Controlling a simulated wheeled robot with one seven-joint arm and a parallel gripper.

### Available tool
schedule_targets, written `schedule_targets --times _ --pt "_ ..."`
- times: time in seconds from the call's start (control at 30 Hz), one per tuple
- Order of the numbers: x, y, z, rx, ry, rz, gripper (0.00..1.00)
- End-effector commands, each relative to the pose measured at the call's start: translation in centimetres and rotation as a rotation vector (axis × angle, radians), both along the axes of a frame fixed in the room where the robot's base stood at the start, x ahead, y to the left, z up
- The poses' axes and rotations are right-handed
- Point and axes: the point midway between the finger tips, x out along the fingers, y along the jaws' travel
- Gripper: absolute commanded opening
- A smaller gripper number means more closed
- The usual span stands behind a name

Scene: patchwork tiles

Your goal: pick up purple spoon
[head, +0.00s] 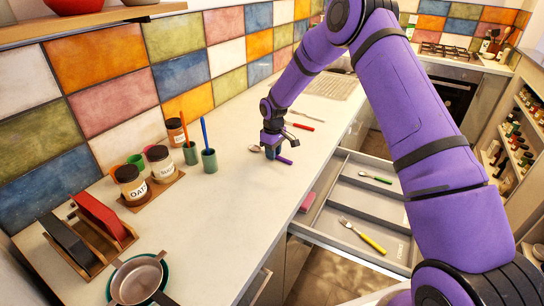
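The purple spoon (285,160) lies on the white countertop; its purple handle shows at the lower right of my gripper and its metal bowl at the left. My gripper (272,153) points down over the middle of the spoon, close to the counter. The gripper hides the middle of the spoon. The fingers are small and dark here, so I cannot tell whether they are open, or touching the spoon.
A red-handled utensil (299,126) lies behind my gripper. An open drawer (330,237) at the right holds a green-handled utensil (375,177) and a yellow-handled fork (363,235). Green cups (209,160), jars (131,184) and pans (137,279) stand left. The front counter is clear.

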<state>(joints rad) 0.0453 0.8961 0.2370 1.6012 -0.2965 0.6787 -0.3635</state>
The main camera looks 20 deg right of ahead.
Motion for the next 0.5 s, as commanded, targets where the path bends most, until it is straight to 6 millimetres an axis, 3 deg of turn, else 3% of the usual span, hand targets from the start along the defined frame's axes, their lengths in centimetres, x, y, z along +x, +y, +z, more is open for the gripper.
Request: schedule_targets --times 0.03,0.1,0.5 --pt "-0.01 0.01 0.01 0.000 0.000 0.000 0.17" --pt "-0.01 0.01 0.01 0.000 0.000 0.000 0.01" --pt "0.01 0.01 0.29 0.001 -0.001 0.000 0.00"
